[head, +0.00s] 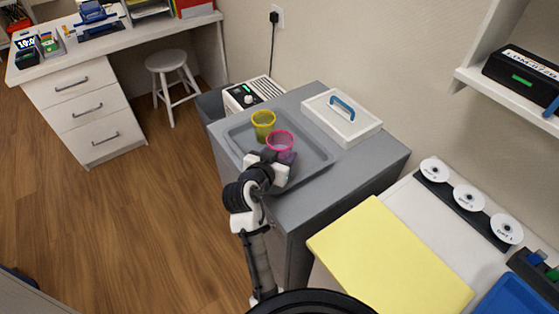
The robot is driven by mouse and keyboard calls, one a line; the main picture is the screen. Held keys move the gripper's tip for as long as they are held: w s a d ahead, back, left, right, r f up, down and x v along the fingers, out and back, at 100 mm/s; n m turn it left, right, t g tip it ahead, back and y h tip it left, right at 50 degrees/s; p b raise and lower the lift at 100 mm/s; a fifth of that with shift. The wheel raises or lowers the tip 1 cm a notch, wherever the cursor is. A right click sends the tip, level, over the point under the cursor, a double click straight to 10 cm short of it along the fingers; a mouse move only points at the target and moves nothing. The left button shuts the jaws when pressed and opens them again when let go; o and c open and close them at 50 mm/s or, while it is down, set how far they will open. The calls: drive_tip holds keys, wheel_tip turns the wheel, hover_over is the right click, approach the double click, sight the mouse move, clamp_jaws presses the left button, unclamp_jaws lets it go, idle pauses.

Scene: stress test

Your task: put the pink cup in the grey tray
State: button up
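The pink cup (280,142) is see-through, with a bright pink rim. It stands roughly upright over the grey tray (314,154), near its middle. My gripper (285,157) is at the cup's near side, and its dark fingertips overlap the lower part of the cup. The cup's base is hidden, so I cannot tell whether it touches the tray floor or is held just above it. Whether the fingers are closed on the cup is also not clear. The grey tray lies on a grey cabinet top (378,160).
A yellow cup (263,124) stands in the tray, close behind and left of the pink cup. A yellow board (385,258) lies on the nearer white surface at right.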

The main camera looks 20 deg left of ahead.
wheel_tip(320, 180, down, 3)
idle(0.3)
